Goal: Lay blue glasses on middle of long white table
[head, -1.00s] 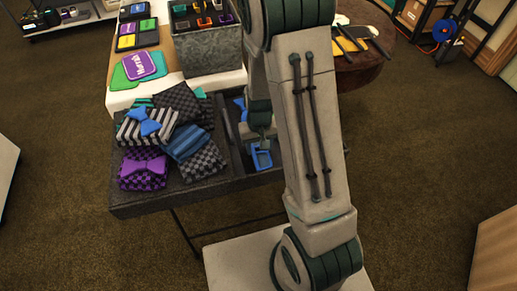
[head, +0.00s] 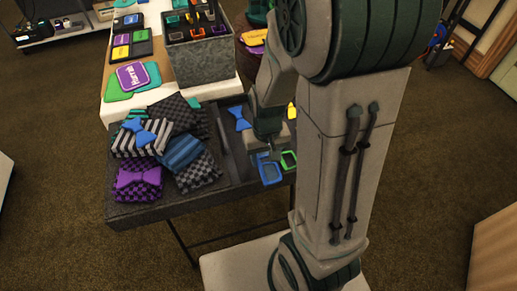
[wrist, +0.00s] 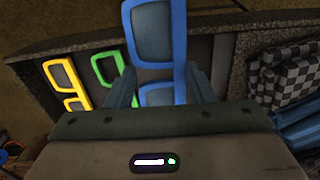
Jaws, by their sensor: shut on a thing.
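The blue glasses (wrist: 179,42) are held in my gripper (wrist: 166,84), between its two fingers in the wrist view. They stand out past the fingertips, over the dark grey tray (wrist: 100,45). In the head view the blue glasses (head: 262,172) show below my wrist, at the right compartment of the tray (head: 150,213); whether they still touch it I cannot tell.
Green glasses (wrist: 98,66) and yellow glasses (wrist: 51,76) lie beside the blue ones. Folded bow-tie cloths (head: 140,178) fill the tray's left side. On the white table are a grey box (head: 190,66) with coloured items and several coasters (head: 132,75).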

